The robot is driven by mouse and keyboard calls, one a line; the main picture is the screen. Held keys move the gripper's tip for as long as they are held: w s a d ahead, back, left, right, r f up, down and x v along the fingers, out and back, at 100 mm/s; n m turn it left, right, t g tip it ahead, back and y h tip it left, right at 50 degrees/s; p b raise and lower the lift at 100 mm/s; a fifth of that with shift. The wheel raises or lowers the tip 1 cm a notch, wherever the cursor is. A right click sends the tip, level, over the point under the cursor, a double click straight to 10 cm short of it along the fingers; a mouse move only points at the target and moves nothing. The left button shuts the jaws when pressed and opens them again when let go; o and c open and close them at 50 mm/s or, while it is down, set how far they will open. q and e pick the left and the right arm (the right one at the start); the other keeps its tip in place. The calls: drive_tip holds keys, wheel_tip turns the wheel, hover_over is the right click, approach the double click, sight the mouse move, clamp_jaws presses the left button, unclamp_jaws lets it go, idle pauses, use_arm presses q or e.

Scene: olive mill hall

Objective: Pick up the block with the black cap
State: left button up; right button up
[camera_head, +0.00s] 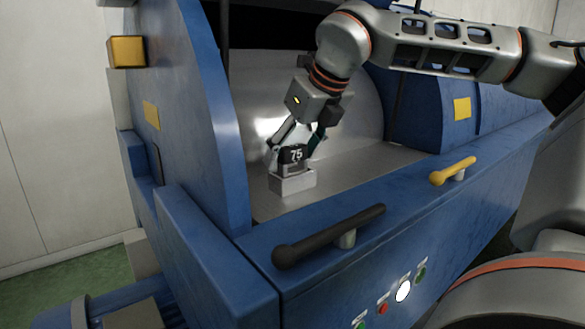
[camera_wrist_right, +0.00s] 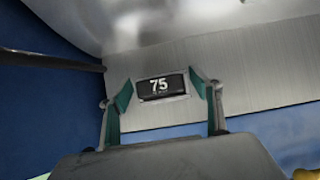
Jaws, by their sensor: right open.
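The block (camera_head: 292,183) is pale grey with a black cap (camera_head: 292,154) marked "75". It stands upright on the grey metal floor inside the blue machine. In the wrist view the black cap (camera_wrist_right: 160,85) shows between the two teal-padded fingers. My right gripper (camera_head: 296,143) is above and around the cap, with its fingers open on either side. In the wrist view my right gripper (camera_wrist_right: 160,92) has visible gaps between each finger and the cap. The left gripper is not in view.
The blue machine's front wall (camera_head: 400,192) carries a black lever (camera_head: 325,238) and a yellow lever (camera_head: 452,171). Its left side panel (camera_head: 185,100) stands close to the block. A curved metal drum (camera_head: 255,95) lies behind. The metal floor (camera_head: 355,168) to the right is bare.

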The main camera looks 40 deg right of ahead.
drive_tip(key=c, duration=1.4)
drive_tip(key=shift+o, duration=0.2)
drive_tip(key=shift+r, duration=0.1)
drive_tip(key=shift+r, duration=0.1)
